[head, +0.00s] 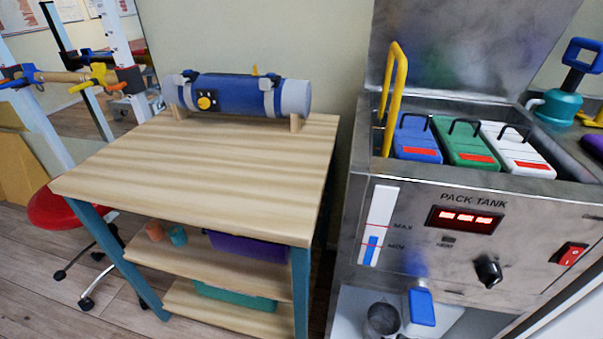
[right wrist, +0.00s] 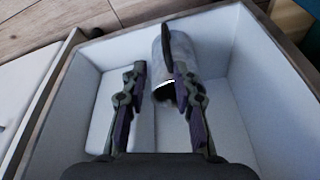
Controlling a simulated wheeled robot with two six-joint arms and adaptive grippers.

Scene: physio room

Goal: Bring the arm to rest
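My right gripper (right wrist: 158,76) shows in the right wrist view, its two dark fingers apart. It is above or inside a white-walled bin (right wrist: 270,85). A grey metal jug (right wrist: 183,50) with a dark handle lies tilted in that bin, by the right finger, which partly covers it. I cannot tell whether the finger touches the jug. In the head view a grey jug (head: 382,318) shows in the white space below the pack tank. Neither gripper shows clearly in the head view, and my left gripper is out of view.
The steel pack tank (head: 400,230) holds blue, green and white packs and a yellow handle (head: 397,85). A wooden table (head: 200,165) carries a blue roll (head: 235,95) at its back; its top is otherwise clear. A red stool (head: 58,210) stands left. A blue-topped item (head: 421,307) sits beside the jug.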

